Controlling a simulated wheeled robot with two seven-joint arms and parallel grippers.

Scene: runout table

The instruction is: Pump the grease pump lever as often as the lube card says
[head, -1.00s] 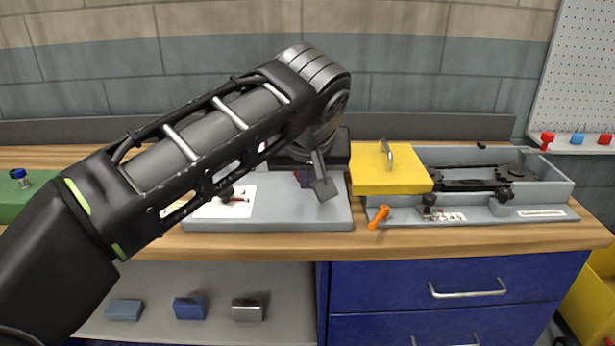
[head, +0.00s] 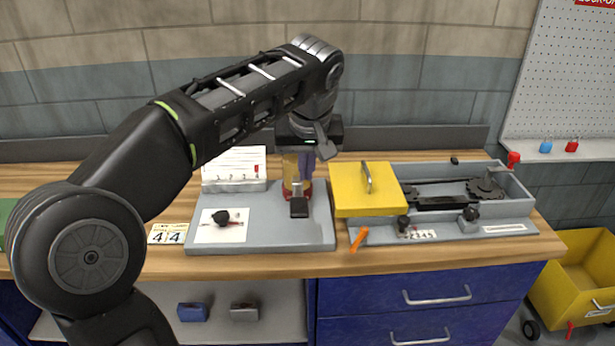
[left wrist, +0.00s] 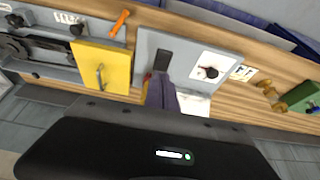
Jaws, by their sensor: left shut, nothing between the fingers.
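The grease pump (head: 291,180) stands on a grey base plate (head: 265,236), with an amber body and a red foot. A dark lever pad (head: 299,207) sticks out at its front and also shows in the left wrist view (left wrist: 163,59). The fingers (left wrist: 161,95) hide part of the pump in the wrist view. My right gripper is out of view.
A white panel with a black knob (head: 222,216) lies on the plate. A small card reading 4 4 (head: 168,234) lies left of it. A yellow cover (head: 366,190) and a grey tray with gears (head: 515,205) stand right, an orange handle (head: 358,239) in front.

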